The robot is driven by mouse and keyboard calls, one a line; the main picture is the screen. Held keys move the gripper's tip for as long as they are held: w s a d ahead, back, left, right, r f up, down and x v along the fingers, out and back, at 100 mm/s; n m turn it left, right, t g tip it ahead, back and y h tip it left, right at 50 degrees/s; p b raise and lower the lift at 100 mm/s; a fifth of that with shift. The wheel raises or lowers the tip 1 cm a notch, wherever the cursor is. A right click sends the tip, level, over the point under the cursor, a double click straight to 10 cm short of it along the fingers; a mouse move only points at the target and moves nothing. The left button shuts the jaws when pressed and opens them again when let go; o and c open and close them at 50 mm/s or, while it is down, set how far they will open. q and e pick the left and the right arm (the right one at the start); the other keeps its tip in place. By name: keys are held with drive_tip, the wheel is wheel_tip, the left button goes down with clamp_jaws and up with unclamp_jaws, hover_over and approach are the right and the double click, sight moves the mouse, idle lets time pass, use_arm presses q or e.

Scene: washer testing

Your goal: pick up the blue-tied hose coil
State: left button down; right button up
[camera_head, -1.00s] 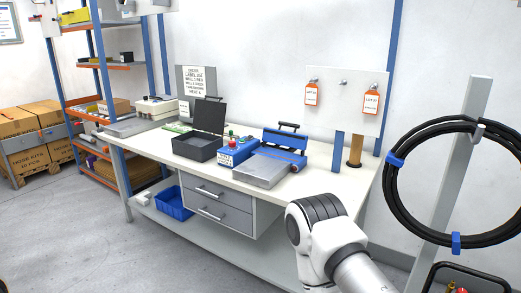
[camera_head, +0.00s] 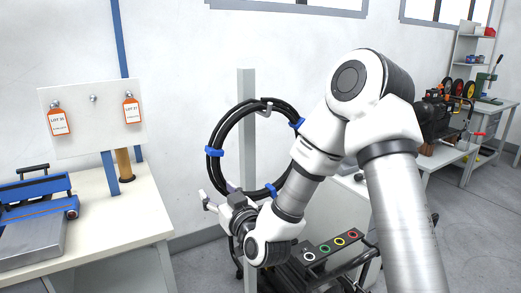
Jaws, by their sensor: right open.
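The black hose coil (camera_head: 225,122) with blue ties hangs in a loop from a hook (camera_head: 265,107) on a grey upright post (camera_head: 246,84) in the head view. Blue ties show on its left side, upper right and lower right. My right arm hides part of the coil's right side. My right gripper (camera_head: 212,196) is open at the coil's lower left, with no hose seen held in it. Whether a finger touches the hose, I cannot tell. My left gripper is not in view.
A dark cart with coloured rings on its top (camera_head: 330,247) stands below the coil. A workbench (camera_head: 128,215) with a blue-and-grey device (camera_head: 35,240) is at left, under a board with orange tags (camera_head: 75,140). More benches with equipment stand at right.

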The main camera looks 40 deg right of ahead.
sight(215, 156)
drive_tip(key=shift+m+t+h, duration=0.4)
drive_tip(key=shift+t+h, duration=0.3)
drive_tip(key=shift+t, duration=0.1)
drive_tip(key=r, duration=0.2)
drive_tip(key=d+r, duration=0.1)
drive_tip(key=r, duration=0.1)
drive_tip(key=d+r, duration=0.1)
drive_tip(key=r, duration=0.1)
drive_tip(key=shift+w+d, duration=0.1)
drive_tip(key=shift+d, duration=0.1)
drive_tip(key=p+x, duration=0.1)
drive_tip(key=x, duration=0.2)
drive_tip(key=p+x, duration=0.2)
drive_tip(key=x, duration=0.1)
drive_tip(key=shift+w+a+r, duration=0.1)
drive_tip(key=shift+w+r, duration=0.15)
drive_tip(key=shift+w, duration=0.15)
drive_tip(key=shift+w+f, duration=0.1)
drive_tip(key=shift+w, duration=0.1)
clamp_jaws()
